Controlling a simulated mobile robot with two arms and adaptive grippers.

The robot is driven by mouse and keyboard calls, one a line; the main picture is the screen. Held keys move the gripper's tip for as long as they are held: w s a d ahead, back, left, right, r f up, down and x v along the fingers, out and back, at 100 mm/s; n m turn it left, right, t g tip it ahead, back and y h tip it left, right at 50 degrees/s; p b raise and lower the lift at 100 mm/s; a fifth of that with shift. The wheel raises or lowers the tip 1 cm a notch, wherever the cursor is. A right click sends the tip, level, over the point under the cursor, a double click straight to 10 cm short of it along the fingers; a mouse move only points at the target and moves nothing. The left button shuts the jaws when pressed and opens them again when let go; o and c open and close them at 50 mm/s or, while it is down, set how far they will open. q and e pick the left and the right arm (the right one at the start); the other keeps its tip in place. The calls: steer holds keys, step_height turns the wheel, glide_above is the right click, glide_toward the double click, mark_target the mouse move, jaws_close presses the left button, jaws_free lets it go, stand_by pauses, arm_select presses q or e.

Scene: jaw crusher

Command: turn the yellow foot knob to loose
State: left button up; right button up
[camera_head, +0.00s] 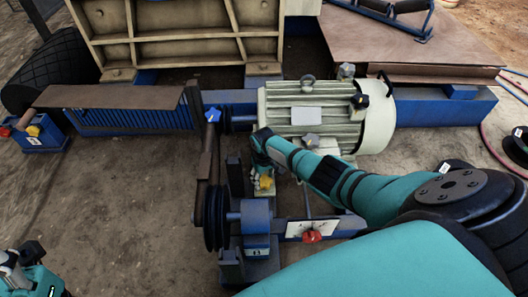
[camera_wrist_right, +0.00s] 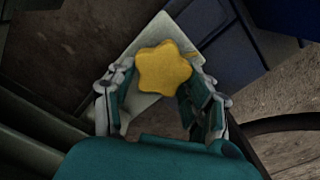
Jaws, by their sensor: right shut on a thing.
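The yellow foot knob (camera_head: 265,182) is a small lobed knob on a pale plate, below the left end of the grey motor in the head view. In the right wrist view the knob (camera_wrist_right: 165,70) is star-shaped and sits between the two fingers. My right gripper (camera_wrist_right: 163,85) is shut on it, one finger on each side. In the head view my right gripper (camera_head: 262,172) reaches down to the knob and partly hides it. My left gripper (camera_head: 22,268) is cut off at the lower left corner, away from the knob; its jaws cannot be made out.
The ribbed motor (camera_head: 300,112) stands just behind my right arm. A pulley with belt (camera_head: 210,215) and a blue block (camera_head: 257,215) are in front. A red knob (camera_head: 312,236) sits on a white scale plate. A blue knob (camera_head: 212,115) stands behind. Open floor lies left.

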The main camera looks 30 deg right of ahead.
mark_target(262, 180)
steer(key=n, duration=0.4)
steer(key=shift+s+a+n, duration=0.1)
steer(key=shift+a+n, duration=0.15)
steer(key=shift+n, duration=0.15)
steer(key=shift+s+a+n, duration=0.1)
steer(key=shift+n, duration=2.1)
steer(key=o, duration=1.2)
steer(key=shift+r, duration=0.7)
step_height(262, 180, up, 11)
steer(key=shift+f, duration=0.2)
